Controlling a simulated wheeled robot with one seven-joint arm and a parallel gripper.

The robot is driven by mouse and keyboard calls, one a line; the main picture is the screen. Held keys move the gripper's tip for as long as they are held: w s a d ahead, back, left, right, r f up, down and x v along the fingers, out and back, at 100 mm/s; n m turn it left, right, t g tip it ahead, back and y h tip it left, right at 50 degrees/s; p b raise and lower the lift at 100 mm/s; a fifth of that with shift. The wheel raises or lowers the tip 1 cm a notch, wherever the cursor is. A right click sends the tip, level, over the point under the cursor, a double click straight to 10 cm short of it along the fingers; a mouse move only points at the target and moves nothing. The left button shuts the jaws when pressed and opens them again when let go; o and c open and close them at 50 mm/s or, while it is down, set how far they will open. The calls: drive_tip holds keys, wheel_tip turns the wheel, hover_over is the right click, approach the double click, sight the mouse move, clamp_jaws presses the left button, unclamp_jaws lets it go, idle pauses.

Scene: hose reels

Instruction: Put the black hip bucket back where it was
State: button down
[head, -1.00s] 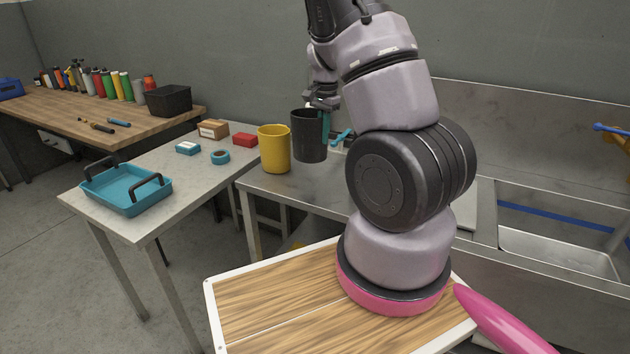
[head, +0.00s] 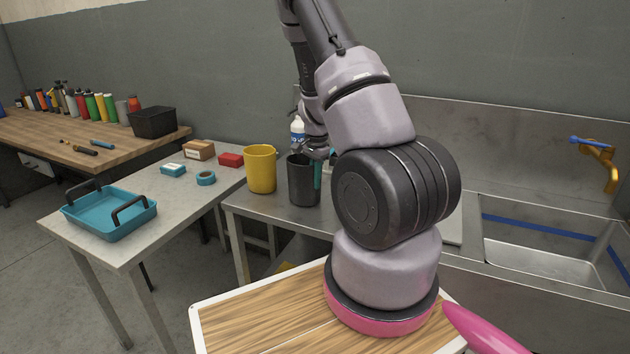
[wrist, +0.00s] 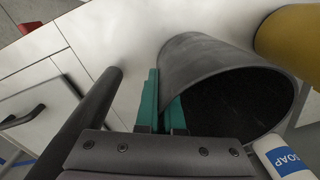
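The black bucket (head: 303,184) stands upright, apparently on the steel counter (head: 262,209), just right of the yellow bucket (head: 260,169). My gripper (head: 318,168) is at the black bucket's right side near the rim. In the wrist view my gripper's teal fingers (wrist: 165,108) straddle the near wall of the black bucket (wrist: 205,62), one outside and one at its mouth. They look shut on the wall. The bucket's mouth is open and dark inside. The exact contact under its base is hidden.
A soap bottle (head: 297,130) stands behind the black bucket. The yellow bucket stands close on its left. A side table (head: 140,229) holds a teal tray (head: 108,218), a tape roll (head: 206,178) and small boxes. The sink (head: 550,245) is at the right.

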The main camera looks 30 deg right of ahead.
drive_tip(key=shift+f, duration=0.1)
drive_tip(key=c, duration=1)
unclamp_jaws()
drive_tip(key=shift+c, duration=0.2)
